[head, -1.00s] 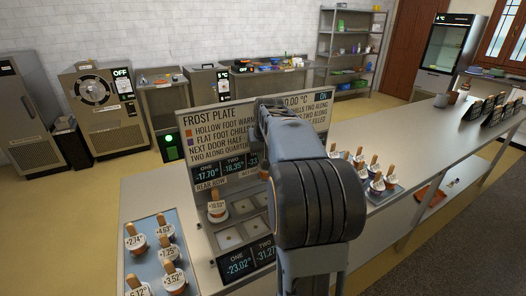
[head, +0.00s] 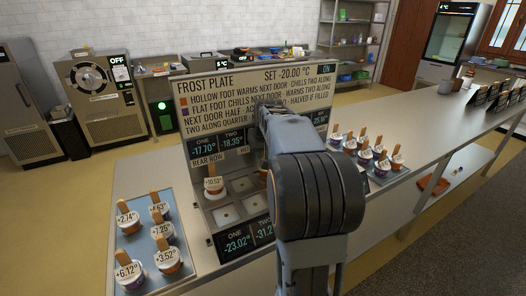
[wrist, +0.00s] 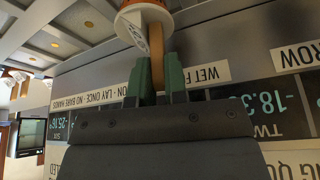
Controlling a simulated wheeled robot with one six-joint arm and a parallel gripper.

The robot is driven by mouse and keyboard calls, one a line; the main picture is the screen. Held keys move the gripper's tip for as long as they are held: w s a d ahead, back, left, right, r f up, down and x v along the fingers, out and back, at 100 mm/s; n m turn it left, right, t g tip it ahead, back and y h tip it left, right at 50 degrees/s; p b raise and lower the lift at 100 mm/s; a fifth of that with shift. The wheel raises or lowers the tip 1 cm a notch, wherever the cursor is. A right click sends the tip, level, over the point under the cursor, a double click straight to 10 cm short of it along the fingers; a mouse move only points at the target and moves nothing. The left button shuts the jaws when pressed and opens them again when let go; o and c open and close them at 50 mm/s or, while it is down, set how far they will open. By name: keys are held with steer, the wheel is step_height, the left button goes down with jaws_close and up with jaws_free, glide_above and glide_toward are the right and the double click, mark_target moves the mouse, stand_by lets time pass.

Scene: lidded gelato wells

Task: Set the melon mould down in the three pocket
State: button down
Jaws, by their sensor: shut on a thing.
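My gripper (wrist: 157,78), with green fingers, is shut on the wooden stick (wrist: 156,42) of a mould. The mould (wrist: 146,12) has a white top and an orange edge, cut off by the frame in the wrist view; its label is unreadable. In the head view my arm hides the gripper; only a brown sliver shows beside it. The frost plate (head: 207,222) has pockets in two rows. A mould marked -10.53 (head: 214,188) stands in the rear pocket under ONE. Other visible pockets look empty. The three pocket is behind my arm, so its contents are hidden.
A sign panel (head: 245,85) stands upright behind the pockets. A blue tray (head: 137,225) with several moulds lies left of the plate. More moulds (head: 365,155) stand on the right of the arm. The counter (head: 425,135) beyond them is mostly clear.

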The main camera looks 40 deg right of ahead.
steer(key=shift+f, duration=0.15)
stand_by(0.3)
steer(key=c, duration=1.1)
jaws_free()
steer(key=shift+r+p, duration=3)
steer(key=shift+r, duration=0.8)
steer(key=v, duration=1.3)
steer(key=shift+s+r, duration=0.15)
steer(key=shift+r, duration=0.15)
